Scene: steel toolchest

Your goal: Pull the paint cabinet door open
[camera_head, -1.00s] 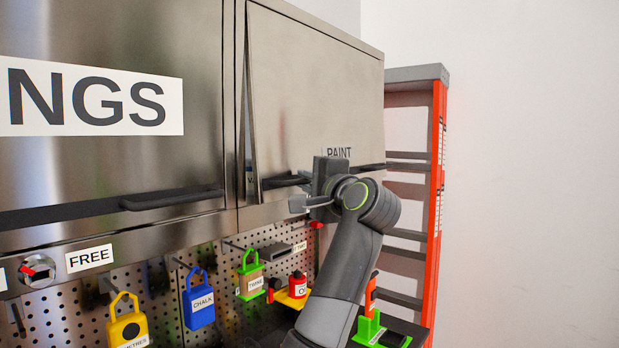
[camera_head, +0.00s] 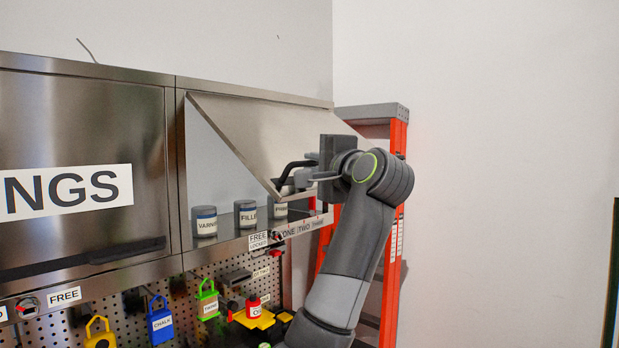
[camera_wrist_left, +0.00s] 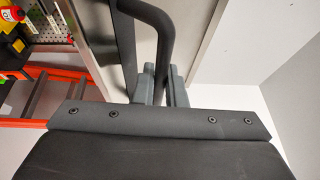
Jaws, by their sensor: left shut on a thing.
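The paint cabinet door (camera_head: 262,132) is a steel flap hinged at its top edge. It is swung partway up and out, and the cabinet's inside shows below it. Its dark bar handle (camera_head: 290,172) is on the lower edge, and the bar also shows in the left wrist view (camera_wrist_left: 152,22). My left gripper (camera_head: 312,174) is shut on this handle; in the left wrist view its two fingers (camera_wrist_left: 160,85) are at the bar. The PAINT label is not in sight. My right gripper is not in view.
Several labelled tins, such as the varnish tin (camera_head: 205,222), stand on the cabinet shelf. The neighbouring cabinet door (camera_head: 80,130) is shut. An orange ladder (camera_head: 392,235) stands close to the right, behind my left arm. A pegboard with padlocks (camera_head: 208,298) is below.

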